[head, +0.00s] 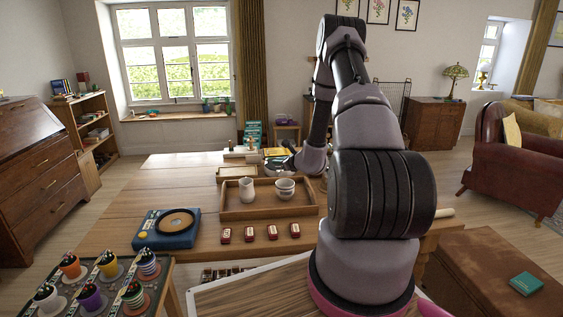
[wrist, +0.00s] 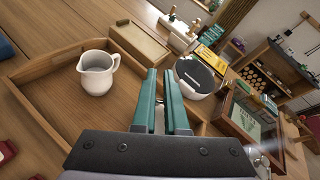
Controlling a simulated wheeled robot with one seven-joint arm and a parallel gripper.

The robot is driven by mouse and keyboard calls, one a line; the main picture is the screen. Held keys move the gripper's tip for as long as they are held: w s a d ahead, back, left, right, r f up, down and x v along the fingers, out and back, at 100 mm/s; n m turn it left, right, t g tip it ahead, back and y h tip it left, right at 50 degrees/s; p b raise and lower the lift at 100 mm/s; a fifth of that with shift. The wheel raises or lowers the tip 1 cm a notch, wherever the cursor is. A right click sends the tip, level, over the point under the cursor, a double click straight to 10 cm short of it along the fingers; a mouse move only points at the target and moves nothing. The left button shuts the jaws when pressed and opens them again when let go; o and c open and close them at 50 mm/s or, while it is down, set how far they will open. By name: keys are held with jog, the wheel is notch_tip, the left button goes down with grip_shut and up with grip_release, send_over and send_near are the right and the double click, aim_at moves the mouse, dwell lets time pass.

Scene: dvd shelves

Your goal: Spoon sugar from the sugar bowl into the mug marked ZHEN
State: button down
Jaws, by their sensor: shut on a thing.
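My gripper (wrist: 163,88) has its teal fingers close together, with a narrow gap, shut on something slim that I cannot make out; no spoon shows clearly. A white cup-shaped bowl (head: 285,188), possibly the sugar bowl, stands in the wooden tray (head: 235,214).
A white jug (head: 246,190) stands in the tray, also in the wrist view (wrist: 97,72). A wooden box (wrist: 140,42) lies beyond it. Several red tins (head: 248,234) line the tray's front. A blue device (head: 166,237) sits left; the table's far left is clear.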

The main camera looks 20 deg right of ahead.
jog(key=shift+s+d+n+g, duration=0.25)
jog(key=shift+d+n+g, duration=0.35)
jog(key=shift+n, duration=0.3)
jog(key=shift+s+d+f, duration=0.1)
jog(key=shift+d+f, duration=0.05)
jog(key=shift+f, duration=2.95)
jog(key=shift+f, duration=0.9)
notch_tip(320, 180, up, 7)
jog(key=shift+r, duration=0.1)
dwell(0.4)
